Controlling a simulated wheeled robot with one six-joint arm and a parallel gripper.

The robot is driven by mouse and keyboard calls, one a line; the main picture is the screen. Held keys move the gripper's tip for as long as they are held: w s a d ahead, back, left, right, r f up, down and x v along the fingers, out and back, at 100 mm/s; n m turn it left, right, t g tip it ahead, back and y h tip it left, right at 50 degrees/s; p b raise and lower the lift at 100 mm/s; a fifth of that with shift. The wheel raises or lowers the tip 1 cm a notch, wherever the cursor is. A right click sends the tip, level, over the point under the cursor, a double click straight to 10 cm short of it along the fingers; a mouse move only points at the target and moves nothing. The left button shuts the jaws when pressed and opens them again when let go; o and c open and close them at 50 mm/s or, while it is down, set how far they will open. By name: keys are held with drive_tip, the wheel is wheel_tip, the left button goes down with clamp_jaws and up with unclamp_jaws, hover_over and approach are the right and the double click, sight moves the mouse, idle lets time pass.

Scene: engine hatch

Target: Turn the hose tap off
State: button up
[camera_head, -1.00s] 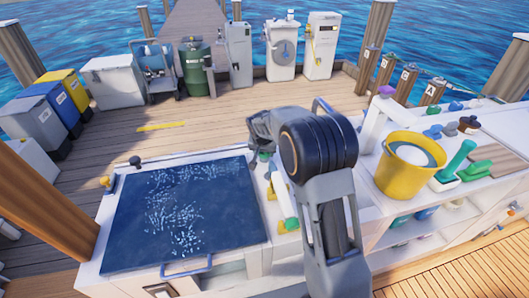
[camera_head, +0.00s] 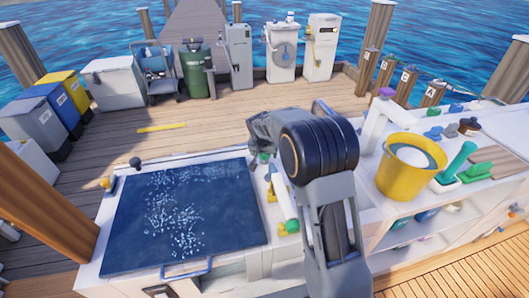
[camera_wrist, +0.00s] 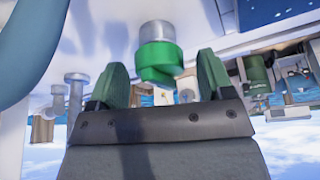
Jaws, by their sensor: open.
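A short grey cylinder with a green collar (camera_wrist: 158,62) shows in the wrist view between the finger tips of my gripper (camera_wrist: 160,78). It looks like a tap knob, but I cannot tell for sure that it is the hose tap. The two green fingers stand apart, one on each side of it, and I see no clear contact. In the head view my gripper (camera_head: 264,135) is over the counter just right of the dark blue basin (camera_head: 130,240), and my arm hides part of that area.
A yellow bucket (camera_head: 392,178) and a green-handled tool (camera_head: 456,160) stand on the right counter. A blue hose reel (camera_head: 158,65) and several cabinets and bins line the far deck. Grey pipe fittings (camera_wrist: 75,92) show left of my gripper. The middle deck is open.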

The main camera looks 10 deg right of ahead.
drive_tip(key=v, duration=1.3)
drive_tip(key=shift+s+r+p, duration=0.2)
drive_tip(key=shift+r+p, duration=0.05)
drive_tip(key=shift+p, duration=0.1)
drive_tip(key=s+f+n+g, duration=0.1)
drive_tip(key=s+f+n, duration=0.2)
drive_tip(key=s, duration=0.1)
drive_tip(key=s+d+r+n+y+p, duration=0.1)
drive_tip(key=s+r+p, duration=0.3)
drive_tip(key=s, duration=0.6)
drive_tip(key=s+d+r+p, duration=0.1)
drive_tip(key=s+r+p, duration=0.4)
drive_tip(key=s, duration=0.6)
drive_tip(key=shift+s+n+t+y, duration=0.3)
drive_tip(key=shift+n+y, duration=0.1)
drive_tip(key=shift+r, duration=0.1)
